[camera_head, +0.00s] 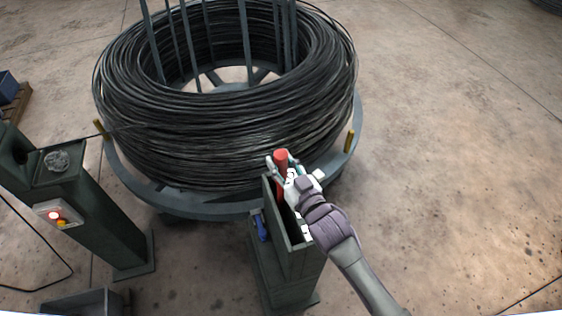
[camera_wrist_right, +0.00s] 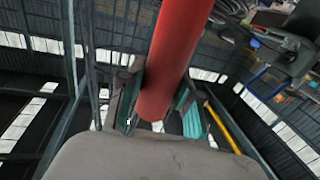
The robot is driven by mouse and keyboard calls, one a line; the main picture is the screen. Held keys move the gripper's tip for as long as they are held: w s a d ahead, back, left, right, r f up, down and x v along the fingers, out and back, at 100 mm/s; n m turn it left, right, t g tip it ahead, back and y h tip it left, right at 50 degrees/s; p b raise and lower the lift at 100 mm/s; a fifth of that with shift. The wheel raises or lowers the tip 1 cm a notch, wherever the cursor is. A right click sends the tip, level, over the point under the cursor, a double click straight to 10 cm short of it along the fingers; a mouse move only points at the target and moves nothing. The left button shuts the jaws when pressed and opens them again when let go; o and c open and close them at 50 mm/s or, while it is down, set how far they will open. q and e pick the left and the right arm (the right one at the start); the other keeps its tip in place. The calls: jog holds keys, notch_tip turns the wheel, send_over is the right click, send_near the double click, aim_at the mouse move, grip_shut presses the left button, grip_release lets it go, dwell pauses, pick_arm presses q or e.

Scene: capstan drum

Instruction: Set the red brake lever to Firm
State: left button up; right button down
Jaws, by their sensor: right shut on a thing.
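The red brake lever (camera_head: 281,159) stands up from the top of a dark green post (camera_head: 285,262) in front of the wire drum. In the head view my right gripper (camera_head: 281,168) is at the lever's upper part, with its fingers around the red grip. The right wrist view shows the red lever (camera_wrist_right: 172,65) running between the two green-padded fingers, and the gripper is shut on it. The lever's lower end is hidden by the post's side plates and my gripper. I cannot read any Firm marking. My left gripper is not in view.
A large coil of black wire (camera_head: 230,125) sits on a round grey turntable (camera_head: 205,208) just behind the post. A second green post (camera_head: 92,220) with a lit red button box (camera_head: 58,215) stands at left. A blue object (camera_head: 260,227) is on the lever post's left side. The floor at right is clear.

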jog(key=shift+f, duration=0.1)
jog(key=s+d+f+t+y+b, duration=0.1)
jog(key=s+d+f+t+b, duration=0.1)
jog(key=s+b, duration=0.4)
jog(key=s+d+f+n+t+y+b, duration=0.1)
jog(key=s+b, duration=0.5)
jog(key=s, duration=0.6)
notch_tip(320, 180, down, 3)
jog(key=d+t+y, duration=0.1)
jog(key=d, duration=0.1)
jog(key=shift+d+n, duration=0.3)
jog(key=shift+d, duration=0.1)
jog(key=shift+s+f, duration=0.1)
jog(key=c, duration=1)
grip_release()
jog(key=shift+s, duration=0.1)
jog(key=shift+o, duration=1.2)
jog(key=shift+s+d+r, duration=0.15)
jog(key=shift+d+r, duration=0.05)
jog(key=shift+a, duration=0.1)
